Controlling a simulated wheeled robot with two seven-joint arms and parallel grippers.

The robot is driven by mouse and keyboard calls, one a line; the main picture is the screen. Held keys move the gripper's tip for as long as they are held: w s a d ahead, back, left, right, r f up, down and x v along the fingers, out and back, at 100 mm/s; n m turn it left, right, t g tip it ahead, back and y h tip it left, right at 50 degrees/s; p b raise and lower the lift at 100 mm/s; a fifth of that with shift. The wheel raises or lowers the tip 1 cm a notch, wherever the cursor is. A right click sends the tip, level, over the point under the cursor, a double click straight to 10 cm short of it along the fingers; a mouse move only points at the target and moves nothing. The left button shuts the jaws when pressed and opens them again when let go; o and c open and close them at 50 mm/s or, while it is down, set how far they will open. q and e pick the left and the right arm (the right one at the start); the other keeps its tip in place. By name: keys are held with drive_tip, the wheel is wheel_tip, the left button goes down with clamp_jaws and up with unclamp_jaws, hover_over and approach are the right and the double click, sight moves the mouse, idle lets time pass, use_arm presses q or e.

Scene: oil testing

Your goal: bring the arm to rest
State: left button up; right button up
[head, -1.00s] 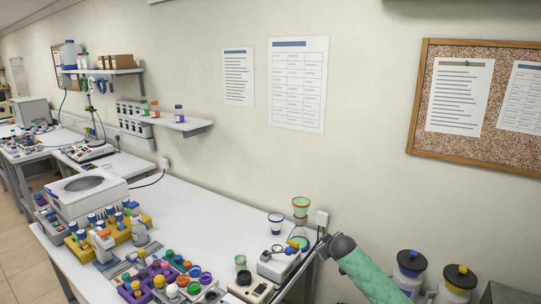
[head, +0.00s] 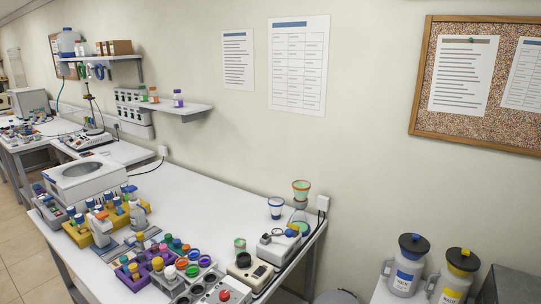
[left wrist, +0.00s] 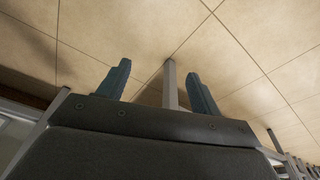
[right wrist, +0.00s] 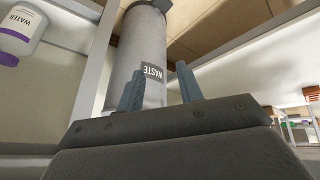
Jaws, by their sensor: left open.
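Neither of my arms shows in the head view. In the left wrist view my left gripper (left wrist: 160,85) is open, with its two blue-grey fingers wide apart and nothing between them, above a tan tiled floor (left wrist: 265,30). In the right wrist view my right gripper (right wrist: 160,88) has its fingers apart, with a smaller gap and nothing held. A grey cylinder labelled WASTE (right wrist: 140,45) stands behind its fingers; I cannot tell whether they touch it.
The white bench (head: 205,200) carries racks of coloured-cap vials, a centrifuge (head: 85,180) and small instruments. Two jugs, blue-labelled (head: 405,270) and yellow-labelled (head: 456,280), stand at right. A bottle marked WATER (right wrist: 20,30) and table legs are near my right gripper.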

use_arm(q)
drive_tip(key=s+f+b, duration=0.3)
drive_tip(key=shift+s+f, duration=0.35)
use_arm(e)
drive_tip(key=s+a+f+g, duration=0.1)
drive_tip(key=s+f, duration=0.5)
drive_tip(key=s, duration=0.6)
drive_tip(key=s+a+f+g, duration=0.1)
drive_tip(key=s+f+g, duration=0.1)
drive_tip(key=s+f, duration=0.4)
drive_tip(key=s+a+f+m+g, duration=0.1)
drive_tip(key=s+f, duration=0.5)
drive_tip(key=s, duration=1.1)
drive_tip(key=shift+s+a, duration=0.3)
drive_tip(key=shift+a, duration=0.3)
